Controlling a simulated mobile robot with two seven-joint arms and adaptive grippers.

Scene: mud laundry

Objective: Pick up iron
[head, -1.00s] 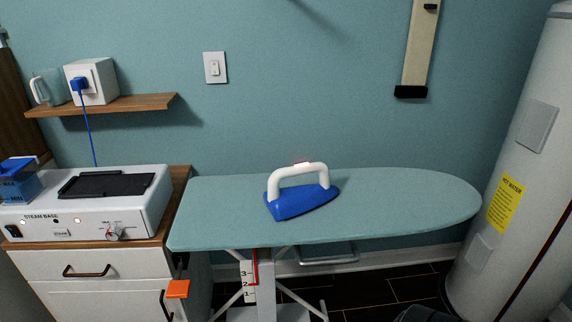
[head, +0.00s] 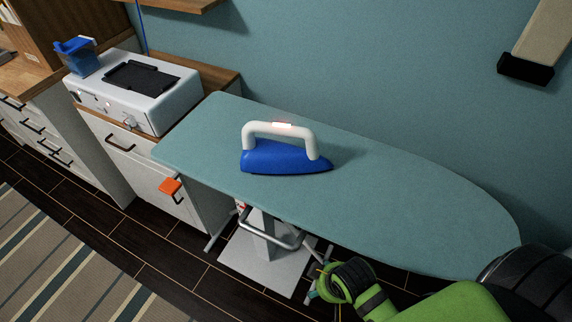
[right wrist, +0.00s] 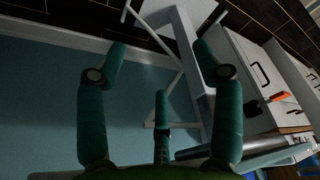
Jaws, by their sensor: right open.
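The iron (head: 285,158) has a blue body and a white handle with a small glowing reddish light on top. It rests upright on the blue-green ironing board (head: 400,195), toward the board's left half, with its tip to the right. My right arm, green and black, shows at the lower right of the head view, in front of and below the board and apart from the iron. My right gripper (right wrist: 160,62) shows in the right wrist view with its green fingers spread and nothing between them. The iron is not in that view. My left gripper is not in view.
A white steam base (head: 135,95) stands on the cabinet left of the board; a blue container (head: 80,58) is beside it. The board's metal stand (head: 262,240) is below. The board around the iron is clear.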

